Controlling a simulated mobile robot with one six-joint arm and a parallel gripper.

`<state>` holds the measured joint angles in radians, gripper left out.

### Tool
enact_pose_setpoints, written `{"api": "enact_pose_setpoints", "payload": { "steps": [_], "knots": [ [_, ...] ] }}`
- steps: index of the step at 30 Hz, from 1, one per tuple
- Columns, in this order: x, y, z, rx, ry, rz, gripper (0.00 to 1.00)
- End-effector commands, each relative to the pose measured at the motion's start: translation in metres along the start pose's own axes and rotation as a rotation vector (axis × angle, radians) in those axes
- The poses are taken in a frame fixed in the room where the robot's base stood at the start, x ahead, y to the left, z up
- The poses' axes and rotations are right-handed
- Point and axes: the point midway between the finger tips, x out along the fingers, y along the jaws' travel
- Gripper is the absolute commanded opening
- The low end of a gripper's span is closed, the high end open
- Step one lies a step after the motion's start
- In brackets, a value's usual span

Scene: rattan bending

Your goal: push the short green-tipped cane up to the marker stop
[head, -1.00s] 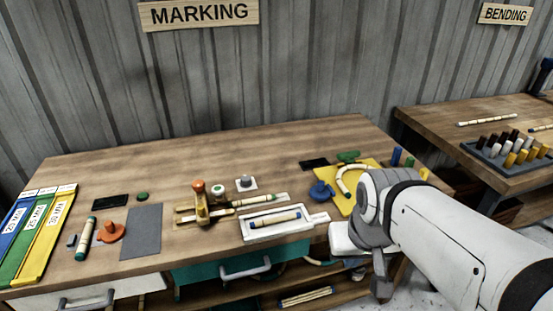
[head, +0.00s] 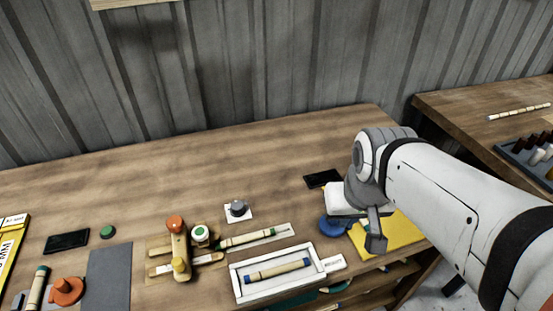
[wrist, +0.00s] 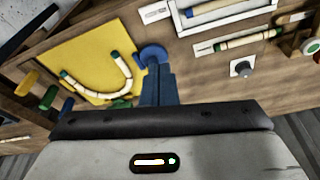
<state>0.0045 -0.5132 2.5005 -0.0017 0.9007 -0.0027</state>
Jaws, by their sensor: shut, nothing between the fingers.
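The short green-tipped cane (head: 245,241) lies on a pale strip on the bench, its left end close to the green-topped white knob (head: 200,234) of the wooden marking jig (head: 180,258). Whether they touch is unclear. The cane also shows in the wrist view (wrist: 248,40), at upper right, and the knob (wrist: 312,47) is at the right edge. Which part is the marker stop is not clear. My gripper (wrist: 158,70) is shut and empty, its fingers overlapping a blue round piece (wrist: 153,53) in the wrist view. It is well to the right of the cane in the head view.
A white tray (head: 238,288) with a blue-tipped cane (head: 278,271) lies in front of the green-tipped cane. A grey knob (head: 238,208) stands behind it. A curved cane (wrist: 100,88) lies on the yellow mat (wrist: 82,52). The bench's back middle is clear.

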Motion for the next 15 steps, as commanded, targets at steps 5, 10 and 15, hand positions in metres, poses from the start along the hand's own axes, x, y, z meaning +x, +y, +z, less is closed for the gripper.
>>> {"api": "enact_pose_setpoints", "payload": {
  "steps": [5,10,15],
  "knots": [
    [0.000,0.000,0.000,0.000,0.000,0.000,0.00],
    [0.002,0.000,-0.001,0.016,-0.011,-0.005,0.00],
    [0.015,0.002,-0.011,0.155,-0.096,-0.046,0.00]
  ]
}}
